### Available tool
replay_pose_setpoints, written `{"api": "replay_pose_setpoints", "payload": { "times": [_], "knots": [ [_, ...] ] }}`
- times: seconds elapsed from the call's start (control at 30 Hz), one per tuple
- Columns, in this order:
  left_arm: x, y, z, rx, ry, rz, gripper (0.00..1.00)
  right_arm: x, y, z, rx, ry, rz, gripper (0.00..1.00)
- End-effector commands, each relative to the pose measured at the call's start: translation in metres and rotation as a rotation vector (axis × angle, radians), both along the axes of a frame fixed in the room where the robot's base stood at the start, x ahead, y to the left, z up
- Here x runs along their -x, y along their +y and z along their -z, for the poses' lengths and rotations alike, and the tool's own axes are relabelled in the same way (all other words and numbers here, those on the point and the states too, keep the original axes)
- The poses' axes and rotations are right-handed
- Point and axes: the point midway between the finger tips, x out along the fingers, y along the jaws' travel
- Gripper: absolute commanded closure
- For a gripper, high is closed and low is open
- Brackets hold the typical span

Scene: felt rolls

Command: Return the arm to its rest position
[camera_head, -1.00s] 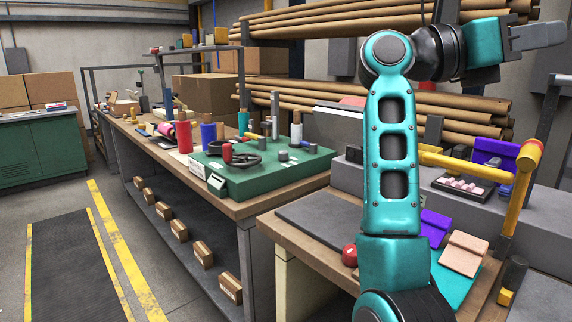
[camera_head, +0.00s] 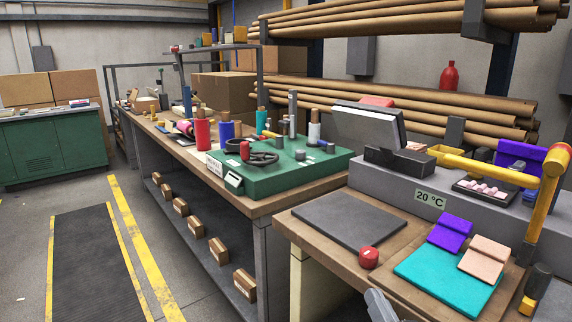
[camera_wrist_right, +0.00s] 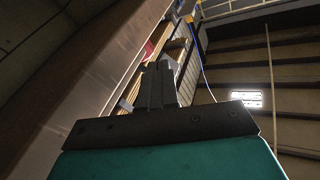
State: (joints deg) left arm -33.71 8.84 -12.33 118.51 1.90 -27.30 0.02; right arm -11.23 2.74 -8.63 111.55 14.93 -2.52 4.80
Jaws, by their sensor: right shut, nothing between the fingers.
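My right gripper (camera_head: 380,306) shows only as a grey tip at the bottom edge of the head view, in front of the near workbench. In the right wrist view its two grey fingers (camera_wrist_right: 158,84) are together with nothing between them. The teal arm behind it is out of the head view. My left gripper is not in view.
The near workbench (camera_head: 285,216) bears a dark flat plate (camera_head: 350,222), a red round knob (camera_head: 368,257), and teal (camera_head: 445,276), purple (camera_head: 450,233) and peach (camera_head: 484,258) felt pieces. A grey machine with a yellow bar (camera_head: 490,168) stands behind. The floor at left is clear.

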Motion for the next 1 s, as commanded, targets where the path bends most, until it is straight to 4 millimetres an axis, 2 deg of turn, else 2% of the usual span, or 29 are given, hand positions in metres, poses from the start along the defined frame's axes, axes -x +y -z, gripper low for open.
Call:
{"api": "replay_pose_setpoints", "payload": {
  "times": [0.03,0.1,0.2,0.37,0.4,0.6,0.8,1.0],
  "knots": [
    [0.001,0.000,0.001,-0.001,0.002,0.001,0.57,0.021,0.004,0.034,0.071,0.106,-0.023,1.00],
    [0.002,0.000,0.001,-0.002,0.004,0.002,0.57,0.048,0.009,0.073,0.164,0.237,-0.055,1.00],
    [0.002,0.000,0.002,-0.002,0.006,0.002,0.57,0.089,0.012,0.119,0.280,0.405,-0.100,1.00],
    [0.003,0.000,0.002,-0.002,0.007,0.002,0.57,0.160,0.010,0.176,0.444,0.643,-0.174,1.00],
    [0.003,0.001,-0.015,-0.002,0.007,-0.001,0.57,0.161,0.007,0.162,0.455,0.648,-0.168,1.00],
    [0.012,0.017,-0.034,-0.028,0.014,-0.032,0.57,0.165,-0.007,0.137,0.465,0.651,-0.134,1.00],
    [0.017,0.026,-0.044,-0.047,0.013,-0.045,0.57,0.170,-0.017,0.128,0.477,0.656,-0.115,1.00],
    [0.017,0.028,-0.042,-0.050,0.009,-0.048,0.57,0.170,-0.019,0.130,0.478,0.654,-0.111,1.00]
  ]
}}
